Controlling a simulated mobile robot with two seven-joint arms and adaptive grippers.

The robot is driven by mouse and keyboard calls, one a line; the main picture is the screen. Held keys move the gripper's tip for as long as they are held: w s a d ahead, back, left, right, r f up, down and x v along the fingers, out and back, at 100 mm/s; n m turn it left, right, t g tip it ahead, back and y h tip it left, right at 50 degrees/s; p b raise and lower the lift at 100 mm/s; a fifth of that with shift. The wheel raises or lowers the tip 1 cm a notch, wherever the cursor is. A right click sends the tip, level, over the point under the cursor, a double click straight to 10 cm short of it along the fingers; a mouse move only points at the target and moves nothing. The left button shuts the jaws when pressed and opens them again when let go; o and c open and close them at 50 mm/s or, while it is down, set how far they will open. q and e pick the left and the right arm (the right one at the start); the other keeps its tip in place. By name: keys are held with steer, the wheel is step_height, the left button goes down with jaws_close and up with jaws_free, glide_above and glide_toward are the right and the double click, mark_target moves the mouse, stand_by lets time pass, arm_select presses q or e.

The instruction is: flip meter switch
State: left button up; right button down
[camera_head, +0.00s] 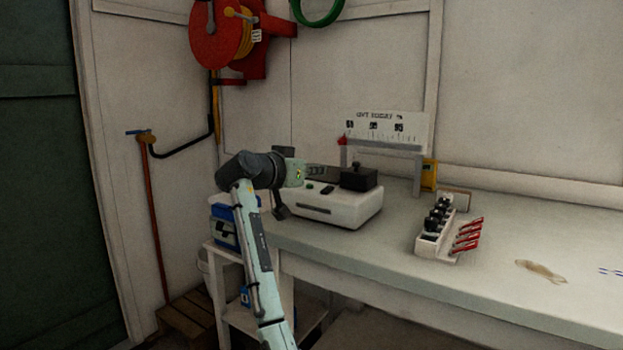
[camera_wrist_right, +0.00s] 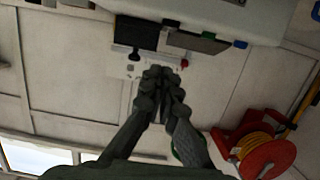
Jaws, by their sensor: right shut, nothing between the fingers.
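A white box-shaped device (camera_head: 340,208) stands on the bench; I take it for the meter. Its top carries a green button and a black block with a knob (camera_head: 358,178). My right gripper (camera_head: 318,170) is above the back left of the device, its fingers shut and empty. In the right wrist view the shut fingers (camera_wrist_right: 167,74) point toward the black block (camera_wrist_right: 137,32), which looks upside down there, and are apart from it. I cannot make out which part is the meter's switch. My left gripper is not in view.
A rack with a printed panel (camera_head: 390,130) stands behind the device. A white strip with red levers (camera_head: 467,236) sits to the right on the bench (camera_head: 370,248). A red hose reel (camera_head: 222,35) hangs on the wall. The bench is mostly clear at the right.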

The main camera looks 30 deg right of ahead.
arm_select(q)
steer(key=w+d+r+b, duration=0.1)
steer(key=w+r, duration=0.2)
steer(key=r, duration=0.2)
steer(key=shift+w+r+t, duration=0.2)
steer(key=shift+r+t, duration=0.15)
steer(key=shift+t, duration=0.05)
arm_select(e)
steer(key=f+v, duration=0.1)
steer(key=v, duration=0.8)
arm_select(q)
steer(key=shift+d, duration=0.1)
arm_select(e)
steer(key=shift+a, duration=0.1)
